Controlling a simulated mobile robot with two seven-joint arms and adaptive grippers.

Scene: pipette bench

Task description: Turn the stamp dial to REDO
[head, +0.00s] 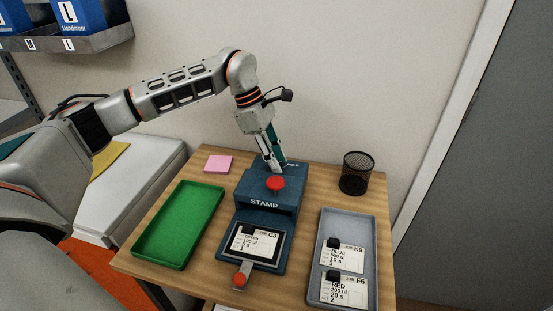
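The blue stamp machine (268,204) stands in the middle of the wooden table, with a red button on top and "STAMP" on its front. A card (256,242) with a black clip lies in its front bed. My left gripper (275,168) points down at the back of the machine's top, behind the red button. Its fingertips are close to or touching that surface; I cannot tell which. No dial shows clearly; the gripper covers part of the top, where small white lettering shows beside it. Whether the fingers are shut on something is too small to tell. My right gripper is not in view.
A green tray (151,248) lies left of the machine, empty. A grey tray (369,231) on the right holds two cards with black clips. A black mesh cup (356,174) stands at the back right, and pink notes (218,164) lie at the back left.

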